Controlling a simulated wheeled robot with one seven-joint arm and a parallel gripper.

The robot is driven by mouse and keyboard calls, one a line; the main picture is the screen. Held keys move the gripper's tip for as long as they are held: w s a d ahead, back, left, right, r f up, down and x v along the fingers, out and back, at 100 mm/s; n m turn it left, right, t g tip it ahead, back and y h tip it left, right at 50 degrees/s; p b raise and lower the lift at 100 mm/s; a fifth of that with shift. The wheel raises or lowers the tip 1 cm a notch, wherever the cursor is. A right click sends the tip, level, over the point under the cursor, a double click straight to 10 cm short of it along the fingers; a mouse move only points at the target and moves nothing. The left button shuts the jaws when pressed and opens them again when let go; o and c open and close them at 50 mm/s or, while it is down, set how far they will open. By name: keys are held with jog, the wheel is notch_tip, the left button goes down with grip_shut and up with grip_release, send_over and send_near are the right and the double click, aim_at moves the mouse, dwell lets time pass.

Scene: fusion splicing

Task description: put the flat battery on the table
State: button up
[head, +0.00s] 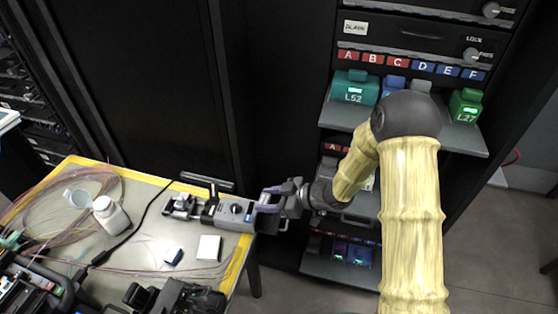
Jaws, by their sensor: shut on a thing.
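A grey hand-held device (230,213) lies at the table's right edge, with a black round knob and a small blue label on it. My gripper (268,203) reaches in from the right at the device's right end, its purple-blue fingers close together. A dark block (268,224), which looks like the flat battery, is at the fingers, beyond the table's edge. The fingers hide part of it, and I cannot tell whether it is still seated in the device or just touching it.
The table (150,200) has a yellow border. A white bottle (110,215), coiled fibres, a white square pad (208,248), a small white-and-blue piece (173,255) and black equipment (175,298) lie on it. A rack with lettered slots and battery packs (354,87) stands right.

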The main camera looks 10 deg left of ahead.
jog(key=shift+w+d+f+m+t, duration=0.1)
jog(key=shift+w+d+m+t, duration=0.35)
jog(key=shift+m+t, duration=0.15)
jog(key=w+d+f+m+t+h+p, duration=0.2)
jog(key=d+m+t+h, duration=0.3)
jog(key=d, duration=0.9)
jog(key=w+d+f+m+t+h+p, duration=0.2)
jog(key=d+m+t+h, duration=0.3)
jog(key=d+m, duration=0.5)
jog(key=w+d+f+h, duration=0.1)
jog(key=d+h, duration=0.1)
jog(key=d, duration=0.2)
jog(key=shift+f+m+h, duration=0.3)
jog(key=shift+m+h, duration=0.1)
jog(key=shift+d+r+p, duration=0.1)
jog(key=shift+p, duration=0.2)
jog(key=s+r+p, duration=0.4)
jog(key=r+p, duration=0.7)
jog(key=p, duration=0.5)
jog(key=shift+s+r+p, duration=0.15)
jog(key=shift+r+p, duration=0.05)
jog(key=shift+p, duration=0.2)
